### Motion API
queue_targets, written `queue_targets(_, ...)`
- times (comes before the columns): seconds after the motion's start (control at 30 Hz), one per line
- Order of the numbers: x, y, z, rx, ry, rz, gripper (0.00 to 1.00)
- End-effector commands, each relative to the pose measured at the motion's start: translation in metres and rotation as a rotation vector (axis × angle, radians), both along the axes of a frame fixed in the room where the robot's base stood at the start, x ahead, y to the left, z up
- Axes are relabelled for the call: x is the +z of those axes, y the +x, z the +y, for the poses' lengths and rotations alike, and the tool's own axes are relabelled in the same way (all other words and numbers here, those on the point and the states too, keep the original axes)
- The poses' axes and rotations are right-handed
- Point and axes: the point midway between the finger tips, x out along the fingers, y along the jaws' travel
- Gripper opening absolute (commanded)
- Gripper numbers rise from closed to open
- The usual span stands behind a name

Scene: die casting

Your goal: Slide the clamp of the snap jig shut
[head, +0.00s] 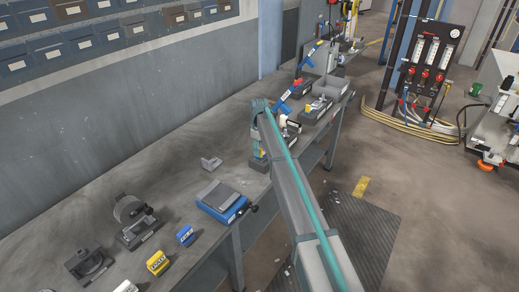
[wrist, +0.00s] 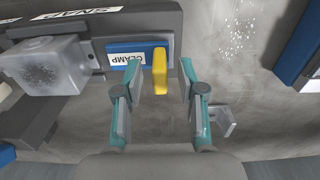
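The snap jig (wrist: 90,20) is a dark grey block with an upside-down label, along the top left of the wrist view. Its blue clamp (wrist: 115,46) carries a white "CLAMP" label and has an upright yellow tab (wrist: 160,72) at its right end. A pale boxy part (wrist: 45,65) with a dark round patch sits to the left of the clamp, with a gap between them. My gripper (wrist: 160,78) is open, with teal and grey fingers on either side of the yellow tab. The tab appears apart from both fingers. In the head view my arm mostly hides the jig (head: 257,163).
A small metal angle bracket (wrist: 222,121) lies on the bench (head: 165,185) beside my right finger. A blue vise (head: 222,202) stands nearer along the bench. Bins and other fixtures (head: 317,107) stand beyond the jig. Bare bench lies right of the clamp.

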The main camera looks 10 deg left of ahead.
Motion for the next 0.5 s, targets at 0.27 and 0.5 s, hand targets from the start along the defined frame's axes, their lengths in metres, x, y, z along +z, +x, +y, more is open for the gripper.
queue_targets(0.27,-0.0001,-0.0001,0.0000,0.000,0.000,0.000,0.18)
queue_targets(0.5,0.0001,-0.0001,0.0000,0.000,0.000,0.000,0.00)
